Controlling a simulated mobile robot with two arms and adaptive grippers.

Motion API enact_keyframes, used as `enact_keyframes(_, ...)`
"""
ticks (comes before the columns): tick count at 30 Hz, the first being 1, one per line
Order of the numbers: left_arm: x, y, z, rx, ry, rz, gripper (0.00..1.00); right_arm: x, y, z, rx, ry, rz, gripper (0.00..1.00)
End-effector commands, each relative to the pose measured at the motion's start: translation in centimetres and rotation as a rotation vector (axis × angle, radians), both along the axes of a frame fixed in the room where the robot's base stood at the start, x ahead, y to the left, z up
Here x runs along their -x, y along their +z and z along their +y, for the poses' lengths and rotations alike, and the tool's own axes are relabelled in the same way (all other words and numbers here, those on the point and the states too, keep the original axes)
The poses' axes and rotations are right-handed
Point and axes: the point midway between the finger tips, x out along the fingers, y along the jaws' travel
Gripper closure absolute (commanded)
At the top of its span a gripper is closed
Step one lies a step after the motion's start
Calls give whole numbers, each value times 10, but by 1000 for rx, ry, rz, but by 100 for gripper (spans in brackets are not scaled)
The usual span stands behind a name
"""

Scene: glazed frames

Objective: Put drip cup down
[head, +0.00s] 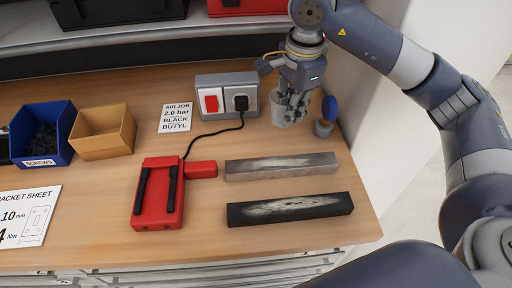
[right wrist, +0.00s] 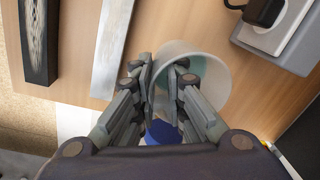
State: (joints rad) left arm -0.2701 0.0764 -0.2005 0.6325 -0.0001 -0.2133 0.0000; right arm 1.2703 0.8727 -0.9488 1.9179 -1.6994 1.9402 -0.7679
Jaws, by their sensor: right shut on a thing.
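The drip cup (head: 278,107) is a pale grey cup near the back right of the wooden bench. My right gripper (head: 291,112) is shut on it. In the right wrist view the cup (right wrist: 212,88) has a pale green inside, and the fingers (right wrist: 165,80) appear to pinch its wall, one finger outside and one within the rim. The cup's base is low over the bench, and I cannot tell whether it touches. My left gripper is not in view.
A blue-topped grey piece (head: 328,110) stands just right of the cup. A socket box (head: 228,97) is to its left. Two bars (head: 281,166) (head: 290,209) and a red tool (head: 158,194) lie in front. The bench's right edge (head: 361,186) is near. Bins (head: 104,132) stand left.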

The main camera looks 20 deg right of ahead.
Motion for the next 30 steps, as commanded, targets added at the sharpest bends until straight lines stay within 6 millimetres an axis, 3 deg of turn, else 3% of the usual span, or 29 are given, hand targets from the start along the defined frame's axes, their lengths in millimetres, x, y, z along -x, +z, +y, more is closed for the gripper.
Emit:
enact_keyframes(4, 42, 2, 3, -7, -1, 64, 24, 2, -29, 0, 1, 0, 7, 100)
enact_keyframes(9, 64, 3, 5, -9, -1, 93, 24, 1, -47, 0, 1, 0, 3, 100)
enact_keyframes(13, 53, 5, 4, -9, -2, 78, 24, 1, -58, 0, 1, 1, 5, 100)
enact_keyframes(20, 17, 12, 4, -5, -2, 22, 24, 1, -85, 0, 1, 1, 3, 100)
enact_keyframes(29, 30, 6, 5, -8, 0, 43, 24, 1, -89, 0, 0, 1, 1, 100)
enact_keyframes(30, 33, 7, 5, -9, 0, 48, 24, 1, -88, 0, 0, 1, 1, 84)
